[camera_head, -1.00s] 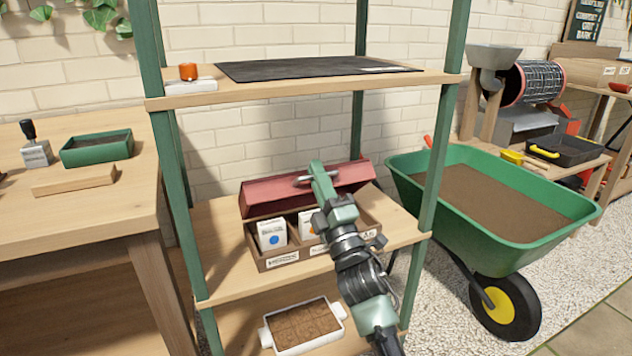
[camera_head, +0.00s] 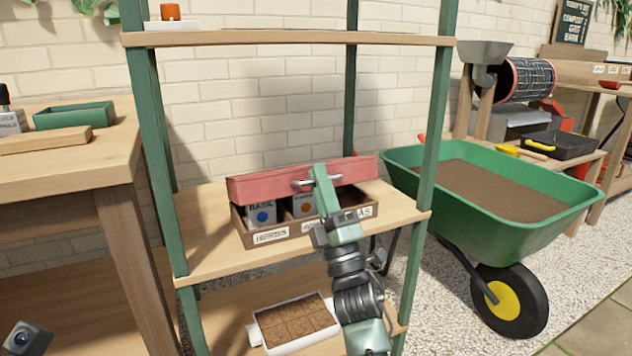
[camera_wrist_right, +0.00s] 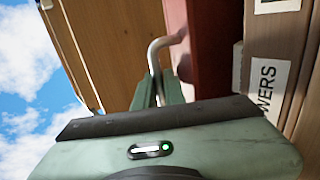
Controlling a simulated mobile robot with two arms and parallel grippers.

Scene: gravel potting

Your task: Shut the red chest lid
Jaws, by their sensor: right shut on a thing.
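The chest (camera_head: 270,236) stands on the middle shelf, a brown wooden box with labelled front. Its red lid (camera_head: 260,187) is partly lowered, with a gap above the box front. Through the gap I see seed packets, one with a blue dot (camera_head: 262,214) and one with an orange dot (camera_head: 303,205). My right gripper (camera_head: 318,178) is shut on the metal lid handle (camera_head: 301,184). In the right wrist view, the handle (camera_wrist_right: 155,50) runs between the fingers, beside the red lid (camera_wrist_right: 205,50). My left gripper's fingers do not show.
The upper shelf (camera_head: 280,39) is above the lid. A white tray of soil blocks (camera_head: 290,345) sits on the lower shelf. A shelf post (camera_head: 425,150) stands close to the right of the chest, with a green wheelbarrow (camera_head: 500,225) beyond it.

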